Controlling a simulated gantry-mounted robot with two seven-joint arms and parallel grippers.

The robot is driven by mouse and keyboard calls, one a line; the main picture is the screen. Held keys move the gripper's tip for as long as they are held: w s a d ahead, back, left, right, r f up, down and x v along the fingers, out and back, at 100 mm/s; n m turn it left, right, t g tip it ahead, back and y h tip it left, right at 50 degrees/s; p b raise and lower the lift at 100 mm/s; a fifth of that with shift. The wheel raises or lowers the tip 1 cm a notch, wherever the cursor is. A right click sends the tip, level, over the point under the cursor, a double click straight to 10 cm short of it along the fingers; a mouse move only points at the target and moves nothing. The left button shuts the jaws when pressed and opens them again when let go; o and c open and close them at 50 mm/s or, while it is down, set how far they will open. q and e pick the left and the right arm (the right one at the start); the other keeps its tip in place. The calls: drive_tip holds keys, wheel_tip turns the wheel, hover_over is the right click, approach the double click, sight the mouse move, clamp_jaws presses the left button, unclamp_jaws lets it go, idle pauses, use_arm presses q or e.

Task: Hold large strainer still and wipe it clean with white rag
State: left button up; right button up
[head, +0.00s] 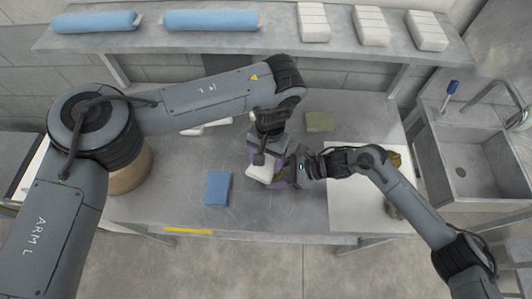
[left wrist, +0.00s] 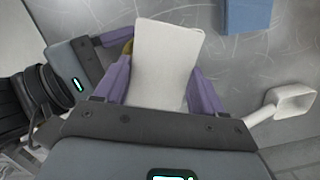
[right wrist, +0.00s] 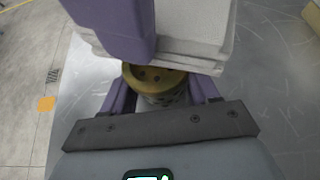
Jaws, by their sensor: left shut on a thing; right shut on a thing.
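The white rag (head: 260,172) is a folded, thick white pad. My left gripper (head: 267,168) is shut on it; in the left wrist view the rag (left wrist: 165,62) stands between the purple fingers. The large strainer (right wrist: 156,84) has a brass-yellow rim with dark holes and a grey perforated body. My right gripper (right wrist: 160,108) is shut on it, with a purple finger on each side. In the right wrist view the rag (right wrist: 190,45) and a left finger cover the strainer's upper part. Whether the rag touches it is not clear. In the head view the strainer is mostly hidden by the grippers.
A blue cloth (head: 217,188) lies left of the grippers, and a greenish pad (head: 320,121) lies behind. A white scoop (left wrist: 285,105) lies on the metal table. A white board (head: 350,212) is at the right, beside the sink (head: 462,170).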

use_arm(q)
drive_tip(key=shift+f, duration=0.4)
idle(0.8)
drive_tip(key=shift+s, duration=0.1)
drive_tip(key=shift+s+a, duration=0.25)
drive_tip(key=shift+s, duration=0.3)
drive_tip(key=shift+w+d+f, duration=0.1)
drive_tip(key=shift+w+d, duration=0.2)
drive_tip(key=shift+w, duration=0.35)
drive_tip(key=shift+w+d, duration=0.25)
drive_tip(key=shift+w, duration=0.4)
drive_tip(key=shift+s+a, duration=0.3)
drive_tip(key=shift+s, duration=0.4)
drive_tip(key=shift+s+a, duration=0.3)
drive_tip(key=shift+s, duration=0.35)
drive_tip(key=shift+w+d, duration=0.3)
drive_tip(key=shift+w, duration=0.4)
drive_tip(key=shift+w+d, duration=0.3)
drive_tip(key=shift+w, duration=0.35)
drive_tip(key=shift+s+a, duration=0.3)
drive_tip(key=shift+s, duration=0.4)
drive_tip(key=shift+s+a, duration=0.25)
drive_tip(key=shift+s, duration=0.4)
drive_tip(key=shift+w+d, duration=0.25)
drive_tip(key=shift+w, duration=0.4)
drive_tip(key=shift+w+d, duration=0.25)
drive_tip(key=shift+w, duration=0.4)
